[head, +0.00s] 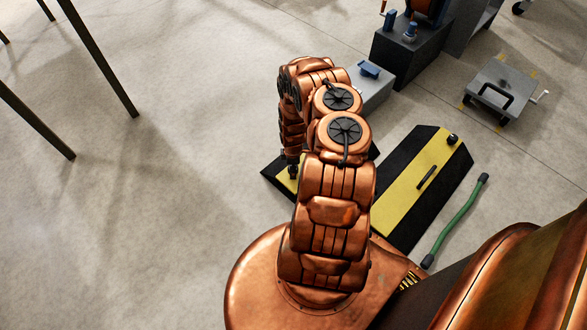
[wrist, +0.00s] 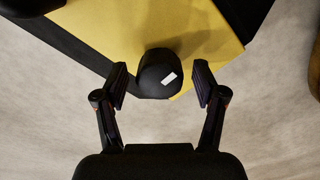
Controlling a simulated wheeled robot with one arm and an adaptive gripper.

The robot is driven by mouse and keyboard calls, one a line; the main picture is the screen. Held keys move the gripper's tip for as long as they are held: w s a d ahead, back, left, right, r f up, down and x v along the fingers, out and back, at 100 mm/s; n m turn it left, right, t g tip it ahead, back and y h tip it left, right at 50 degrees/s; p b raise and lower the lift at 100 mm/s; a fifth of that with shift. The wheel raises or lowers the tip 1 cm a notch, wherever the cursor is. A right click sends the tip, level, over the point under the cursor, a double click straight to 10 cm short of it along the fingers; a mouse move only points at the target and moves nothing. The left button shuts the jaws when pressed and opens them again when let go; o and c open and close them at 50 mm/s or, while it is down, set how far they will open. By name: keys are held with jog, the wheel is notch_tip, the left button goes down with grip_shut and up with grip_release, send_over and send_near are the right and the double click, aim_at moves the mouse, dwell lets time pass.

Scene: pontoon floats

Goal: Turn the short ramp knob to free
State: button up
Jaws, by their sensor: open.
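The short ramp (head: 276,178), yellow with black edges, lies on the floor beneath my arm in the head view, which hides much of it. In the wrist view its yellow top (wrist: 205,30) fills the upper part. The black round knob (wrist: 152,80) sits at the ramp's edge, with a white mark on its face, right of its middle. My gripper (wrist: 161,78) is open, one finger on each side of the knob, with a visible gap on both sides. In the head view my gripper (head: 292,172) points down at the short ramp; the knob cannot be made out there.
A longer yellow and black ramp (head: 405,195) lies to the right, with a black handle and its own knob (head: 452,139). A green bar (head: 458,222) lies beside it. Grey boxes (head: 371,90) and a plate with a handle (head: 500,90) stand farther back.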

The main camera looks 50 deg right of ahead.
jog(key=c, duration=1.1)
jog(key=shift+d, duration=0.15)
jog(key=shift+c, duration=0.2)
